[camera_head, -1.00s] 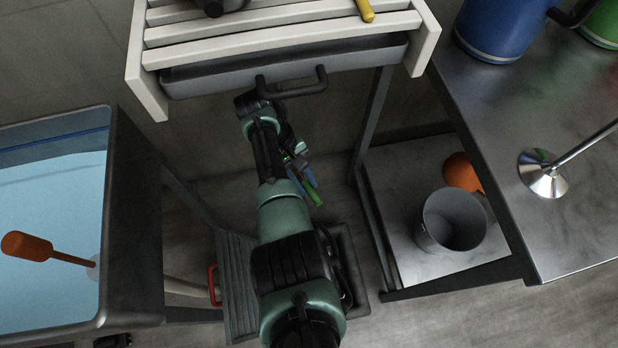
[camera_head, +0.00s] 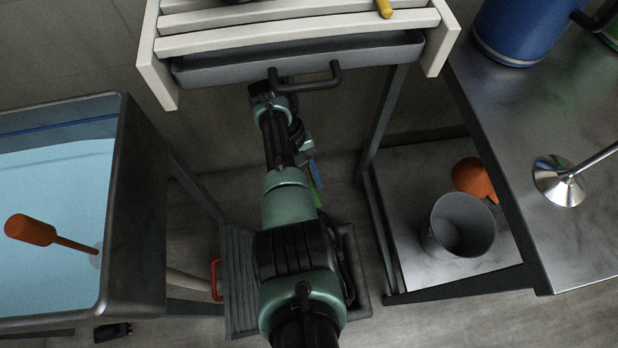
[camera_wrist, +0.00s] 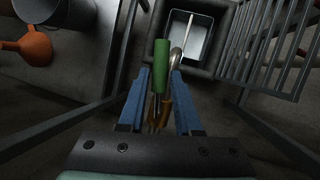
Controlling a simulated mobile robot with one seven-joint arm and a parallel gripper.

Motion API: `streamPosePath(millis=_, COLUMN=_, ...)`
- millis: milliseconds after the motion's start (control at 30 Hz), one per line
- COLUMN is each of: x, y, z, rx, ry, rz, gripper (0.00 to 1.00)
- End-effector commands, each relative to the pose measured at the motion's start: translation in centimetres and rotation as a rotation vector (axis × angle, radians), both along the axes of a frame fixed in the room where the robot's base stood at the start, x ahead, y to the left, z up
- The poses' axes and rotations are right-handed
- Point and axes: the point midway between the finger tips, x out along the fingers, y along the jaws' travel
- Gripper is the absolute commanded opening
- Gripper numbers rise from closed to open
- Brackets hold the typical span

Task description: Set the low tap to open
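A red loop handle (camera_head: 215,280), which looks like the low tap, sits low beside a pale pipe under the tank (camera_head: 135,200). Whether it is open or closed cannot be told. My gripper (camera_head: 312,170) hangs below the drawer, to the right of and apart from the red handle. In the wrist view its two blue fingers (camera_wrist: 160,85) stand apart. A slim green piece (camera_wrist: 161,66), with metal and orange parts (camera_wrist: 167,108), shows between them. I cannot tell whether the fingers press on it. The red handle is not recognisable in the wrist view.
A floor drain box (camera_wrist: 200,40) lies ahead of the fingers, with a slatted grate (camera_wrist: 275,45) beside it. A grey bucket (camera_head: 436,240) and an orange object (camera_head: 472,178) stand on the right low shelf. A grey drawer handle (camera_head: 310,86) juts out above my arm.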

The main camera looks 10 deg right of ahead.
Motion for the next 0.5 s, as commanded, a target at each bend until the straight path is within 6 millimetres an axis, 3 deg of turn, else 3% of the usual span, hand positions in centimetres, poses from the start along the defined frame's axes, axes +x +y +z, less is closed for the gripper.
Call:
streamPosePath(millis=33, x=-0.02, y=0.00, z=-0.02, rx=0.000, ry=0.000, rz=0.001, gripper=0.44)
streamPosePath(millis=100, x=0.00, y=0.00, z=-0.01, rx=-0.001, ry=0.000, rz=0.001, gripper=0.55)
streamPosePath(millis=500, x=-0.01, y=-0.23, z=0.08, rx=-0.002, ry=-0.001, rz=0.044, gripper=0.55)
